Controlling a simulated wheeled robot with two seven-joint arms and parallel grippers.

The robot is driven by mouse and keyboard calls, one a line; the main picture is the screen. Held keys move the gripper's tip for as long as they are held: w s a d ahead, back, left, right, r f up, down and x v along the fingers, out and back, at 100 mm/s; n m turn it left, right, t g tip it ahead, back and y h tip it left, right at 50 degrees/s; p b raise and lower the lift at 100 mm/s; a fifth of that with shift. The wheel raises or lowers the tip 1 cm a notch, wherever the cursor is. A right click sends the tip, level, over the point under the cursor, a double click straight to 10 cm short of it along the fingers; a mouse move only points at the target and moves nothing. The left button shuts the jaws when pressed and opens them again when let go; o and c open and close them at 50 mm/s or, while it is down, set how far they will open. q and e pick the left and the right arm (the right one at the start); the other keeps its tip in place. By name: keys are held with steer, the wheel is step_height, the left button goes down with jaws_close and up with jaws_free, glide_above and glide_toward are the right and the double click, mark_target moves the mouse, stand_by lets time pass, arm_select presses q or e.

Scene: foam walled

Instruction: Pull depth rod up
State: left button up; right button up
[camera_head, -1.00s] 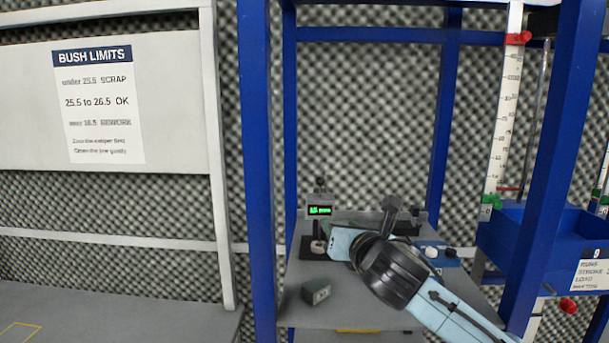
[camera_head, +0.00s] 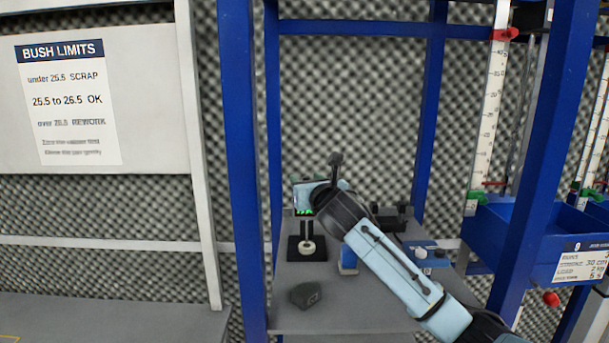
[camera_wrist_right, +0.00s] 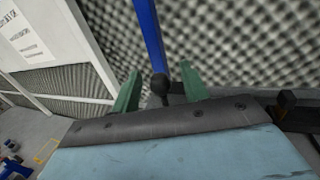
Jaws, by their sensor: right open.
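The depth gauge with a green lit display (camera_head: 304,211) stands on the grey bench, on a black base (camera_head: 294,252). A pale ring-shaped bush (camera_head: 307,248) sits on that base. My right gripper (camera_head: 302,194) is at the top of the gauge and covers its upper part in the head view. In the right wrist view, its two green fingers (camera_wrist_right: 158,92) are apart. A round dark knob (camera_wrist_right: 160,84), seemingly the top of the depth rod, shows in the gap between them. I cannot tell whether the fingers touch it. My left gripper is not in view.
A dark grey block (camera_head: 305,294) lies at the bench's front left. A blue unit with white knobs (camera_head: 428,253) and a black device (camera_head: 392,218) stand to the right. Blue posts (camera_head: 241,170) frame the bench. A blue bin (camera_head: 520,240) hangs at right.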

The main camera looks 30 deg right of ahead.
steer(key=shift+x, duration=1.15)
jaws_close()
